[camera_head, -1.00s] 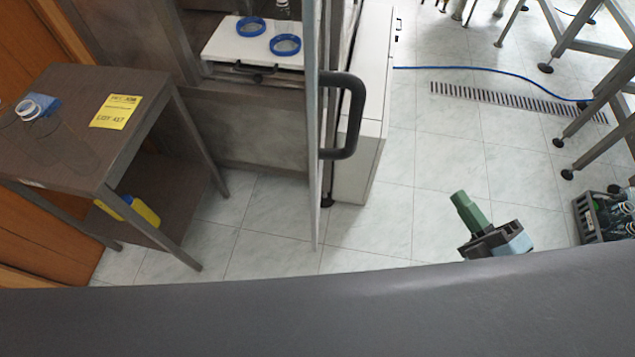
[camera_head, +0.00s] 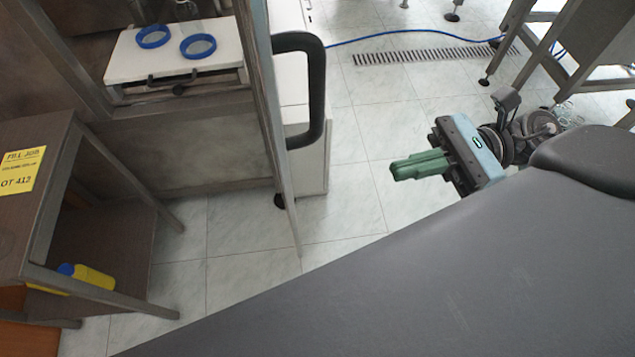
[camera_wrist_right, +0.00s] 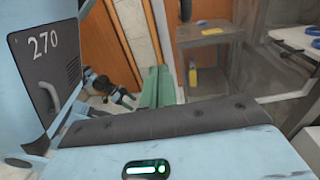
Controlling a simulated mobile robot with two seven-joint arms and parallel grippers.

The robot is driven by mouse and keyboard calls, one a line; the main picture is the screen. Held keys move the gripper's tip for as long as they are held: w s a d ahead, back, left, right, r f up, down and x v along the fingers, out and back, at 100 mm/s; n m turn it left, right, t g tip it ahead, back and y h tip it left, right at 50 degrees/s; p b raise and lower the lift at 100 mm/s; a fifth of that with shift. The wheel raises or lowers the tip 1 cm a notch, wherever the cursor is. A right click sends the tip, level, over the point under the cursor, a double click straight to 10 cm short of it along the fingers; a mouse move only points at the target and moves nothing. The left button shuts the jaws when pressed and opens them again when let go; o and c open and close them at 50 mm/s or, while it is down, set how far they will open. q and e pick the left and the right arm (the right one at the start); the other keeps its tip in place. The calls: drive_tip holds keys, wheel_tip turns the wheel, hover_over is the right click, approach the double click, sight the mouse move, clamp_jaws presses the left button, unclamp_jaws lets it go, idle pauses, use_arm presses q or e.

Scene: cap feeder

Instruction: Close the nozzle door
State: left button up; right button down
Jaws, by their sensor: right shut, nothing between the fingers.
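The nozzle door (camera_head: 268,120) stands open in the head view, seen nearly edge-on as a thin metal-framed panel. Its black handle (camera_head: 317,90) sticks out on the right side. My right gripper (camera_head: 396,170) has green fingers that are shut and empty. It points left toward the door and is to the right of and below the handle, apart from it. In the right wrist view the green fingers (camera_wrist_right: 158,88) are together, with nothing between them.
A white tray (camera_head: 130,62) holds blue rings (camera_head: 198,46) inside the machine. A brown side table (camera_head: 50,170) with a yellow label stands at left, a yellow bottle (camera_head: 92,277) on its lower shelf. Tiled floor (camera_head: 345,205) is clear between door and gripper.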

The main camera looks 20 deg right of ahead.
drive_tip(key=w+a+p, duration=0.2)
drive_tip(key=a+p, duration=0.1)
drive_tip(key=a, duration=0.9)
drive_tip(key=shift+a+p, duration=0.3)
drive_tip(key=shift+a, duration=0.05)
drive_tip(key=shift+a, duration=0.15)
